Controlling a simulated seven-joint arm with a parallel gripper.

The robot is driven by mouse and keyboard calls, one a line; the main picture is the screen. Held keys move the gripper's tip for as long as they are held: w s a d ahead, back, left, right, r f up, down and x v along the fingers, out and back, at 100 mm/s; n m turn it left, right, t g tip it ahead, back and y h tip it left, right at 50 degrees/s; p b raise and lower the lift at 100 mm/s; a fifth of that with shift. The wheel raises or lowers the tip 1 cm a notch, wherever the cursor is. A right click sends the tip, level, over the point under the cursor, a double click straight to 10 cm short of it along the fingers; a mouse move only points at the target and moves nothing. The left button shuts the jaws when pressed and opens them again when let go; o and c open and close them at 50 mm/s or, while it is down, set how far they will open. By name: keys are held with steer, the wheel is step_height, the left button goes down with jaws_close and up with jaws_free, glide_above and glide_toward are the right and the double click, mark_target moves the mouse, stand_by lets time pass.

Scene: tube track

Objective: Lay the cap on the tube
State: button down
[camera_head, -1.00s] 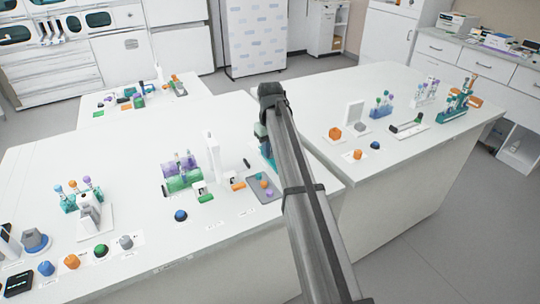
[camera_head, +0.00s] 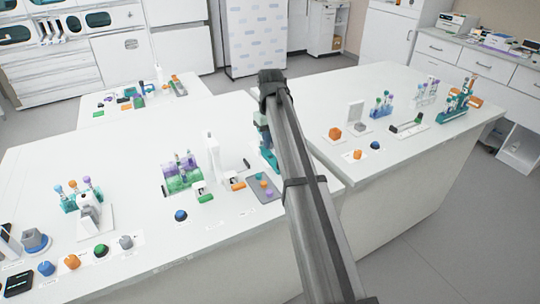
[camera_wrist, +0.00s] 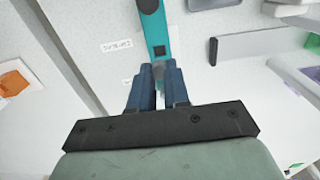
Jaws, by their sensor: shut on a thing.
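In the wrist view my gripper (camera_wrist: 158,72) points at a teal stand (camera_wrist: 155,35) with a dark square on it and a dark rounded end. Its two blue-grey fingers are close together. A small grey piece shows between the tips; I take it for the cap, but it is mostly hidden. I cannot make out the tube for sure. In the head view the teal stand (camera_head: 267,150) is partly behind my arm, and my gripper is hidden there.
A grey tray (camera_head: 253,187) with several coloured pieces lies left of my arm. A white upright device (camera_head: 212,155) and a rack with purple and green parts (camera_head: 180,182) stand further left. A gap separates this bench from the right bench (camera_head: 420,150).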

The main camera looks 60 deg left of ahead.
steer(key=shift+r, duration=0.85)
